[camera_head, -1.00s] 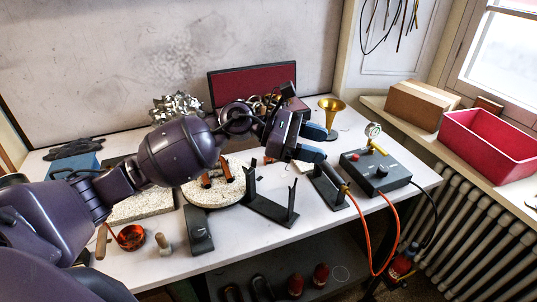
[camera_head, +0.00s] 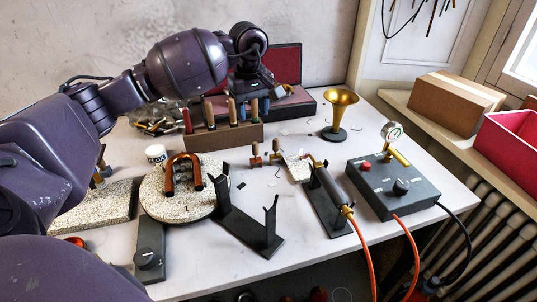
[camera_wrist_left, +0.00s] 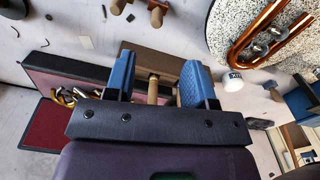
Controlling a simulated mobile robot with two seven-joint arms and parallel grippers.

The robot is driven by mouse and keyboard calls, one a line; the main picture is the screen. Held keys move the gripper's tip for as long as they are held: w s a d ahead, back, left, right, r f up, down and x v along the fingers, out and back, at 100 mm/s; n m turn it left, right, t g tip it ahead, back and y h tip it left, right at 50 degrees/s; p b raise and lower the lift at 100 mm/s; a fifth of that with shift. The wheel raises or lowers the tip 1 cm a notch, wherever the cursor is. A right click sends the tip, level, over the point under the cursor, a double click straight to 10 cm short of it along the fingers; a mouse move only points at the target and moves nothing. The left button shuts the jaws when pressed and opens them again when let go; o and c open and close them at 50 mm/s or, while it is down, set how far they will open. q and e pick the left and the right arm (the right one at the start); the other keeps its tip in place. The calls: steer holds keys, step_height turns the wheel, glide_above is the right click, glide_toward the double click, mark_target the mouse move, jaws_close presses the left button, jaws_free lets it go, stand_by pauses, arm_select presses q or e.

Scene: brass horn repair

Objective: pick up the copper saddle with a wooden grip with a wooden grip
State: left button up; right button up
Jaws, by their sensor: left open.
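My left gripper (camera_head: 254,104) is open at the back of the bench, over a brown tool rack (camera_head: 240,136) with several upright grips. In the left wrist view, my gripper (camera_wrist_left: 156,68) has its two blue fingers on either side of a pale wooden grip (camera_wrist_left: 152,90), with gaps showing. The rack (camera_wrist_left: 140,58) shows behind the fingers. The head of this tool is hidden, so I cannot tell from its shape that it is the copper saddle. My right gripper is not in view.
A round speckled turntable (camera_head: 150,208) carries a copper U-bend (camera_head: 170,172). A black stand (camera_head: 240,228), a small brass bell (camera_head: 340,98) and a grey control box (camera_head: 385,190) stand nearby. A dark red-lined case (camera_head: 292,106) lies behind the rack.

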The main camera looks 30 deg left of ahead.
mark_target(255, 143)
arm_select(q)
steer(key=shift+w+f, duration=0.25)
steer(key=shift+f, duration=0.4)
steer(key=shift+w+f, duration=0.25)
steer(key=shift+f, duration=0.35)
steer(key=shift+s+f, duration=0.15)
steer(key=shift+f, duration=0.25)
step_height(255, 143, down, 10)
steer(key=shift+a+r+b, duration=0.1)
steer(key=shift+r+b, duration=0.05)
steer(key=shift+b, duration=0.4)
steer(key=c, duration=0.9)
